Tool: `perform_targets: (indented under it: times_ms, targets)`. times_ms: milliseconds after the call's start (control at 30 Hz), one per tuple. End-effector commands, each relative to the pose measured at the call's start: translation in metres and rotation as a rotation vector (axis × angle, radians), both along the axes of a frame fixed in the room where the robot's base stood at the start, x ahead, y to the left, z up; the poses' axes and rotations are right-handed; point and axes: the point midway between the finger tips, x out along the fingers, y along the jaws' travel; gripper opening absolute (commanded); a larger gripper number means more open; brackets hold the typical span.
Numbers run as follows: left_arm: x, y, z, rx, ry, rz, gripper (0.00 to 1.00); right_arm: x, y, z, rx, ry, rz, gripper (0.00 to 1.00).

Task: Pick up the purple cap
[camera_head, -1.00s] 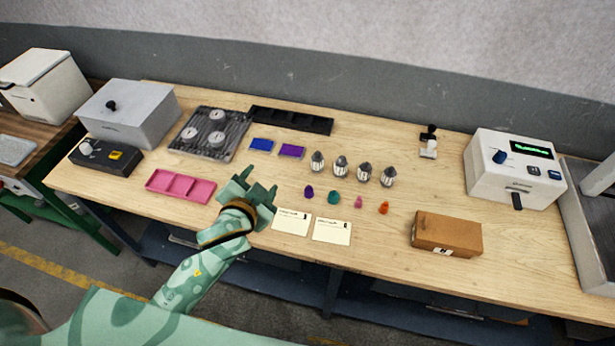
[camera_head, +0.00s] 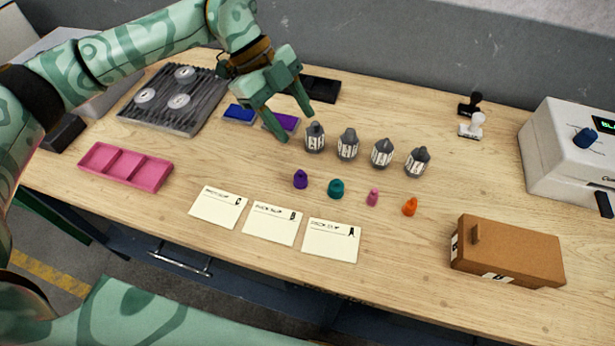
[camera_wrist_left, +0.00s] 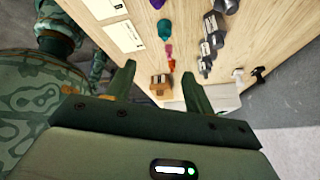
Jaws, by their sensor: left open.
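The purple cap (camera_head: 300,180) is a small knobbed piece standing on the wooden table, leftmost in a row with a teal cap (camera_head: 336,188), a pink cap (camera_head: 373,197) and an orange cap (camera_head: 410,206). In the left wrist view the purple cap (camera_wrist_left: 157,3) shows at the top edge, partly cut off. My left gripper (camera_head: 294,125) is open and empty, above the table behind the purple cap and left of the nearest grey-topped bottle. Its fingers (camera_wrist_left: 158,68) are spread in the left wrist view. My right gripper is not seen.
Several grey-topped bottles (camera_head: 347,144) stand in a row behind the caps. Cards (camera_head: 272,223) lie in front. A pink tray (camera_head: 125,166) is at left, a brown box (camera_head: 508,252) at right. Blue (camera_head: 239,114) and purple (camera_head: 286,122) trays lie near the gripper.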

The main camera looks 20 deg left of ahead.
Motion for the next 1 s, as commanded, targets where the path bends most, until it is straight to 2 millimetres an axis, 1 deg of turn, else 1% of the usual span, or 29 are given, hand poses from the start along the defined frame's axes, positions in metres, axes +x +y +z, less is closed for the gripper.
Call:
perform_targets:
  times_ms: [33,100,167,200,267,500,600,700,867,1000]
  targets:
    - [0.006,0.018,-0.009,0.070,0.027,0.051,0.53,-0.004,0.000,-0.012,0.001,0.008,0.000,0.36]
    - [0.008,0.035,-0.011,0.142,0.060,0.108,0.53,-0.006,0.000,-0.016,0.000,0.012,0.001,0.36]
    - [0.008,0.041,-0.014,0.174,0.075,0.135,0.53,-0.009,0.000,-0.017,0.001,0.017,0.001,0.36]
    - [0.007,0.042,-0.019,0.185,0.080,0.144,0.53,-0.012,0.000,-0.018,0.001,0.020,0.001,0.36]
    - [0.006,0.038,-0.028,0.189,0.085,0.146,0.53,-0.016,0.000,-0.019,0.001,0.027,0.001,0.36]
    - [-0.002,0.015,-0.083,0.185,0.084,0.142,0.53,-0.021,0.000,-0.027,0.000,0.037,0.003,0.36]
    - [-0.003,0.009,-0.098,0.184,0.081,0.142,0.53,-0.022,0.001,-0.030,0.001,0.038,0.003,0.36]
    - [-0.005,0.005,-0.107,0.183,0.081,0.143,0.53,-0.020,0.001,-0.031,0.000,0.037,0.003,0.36]
    - [-0.006,0.002,-0.116,0.183,0.080,0.142,0.53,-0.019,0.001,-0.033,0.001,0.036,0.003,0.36]
    - [-0.008,-0.006,-0.137,0.183,0.082,0.141,0.53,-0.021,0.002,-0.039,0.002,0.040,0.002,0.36]
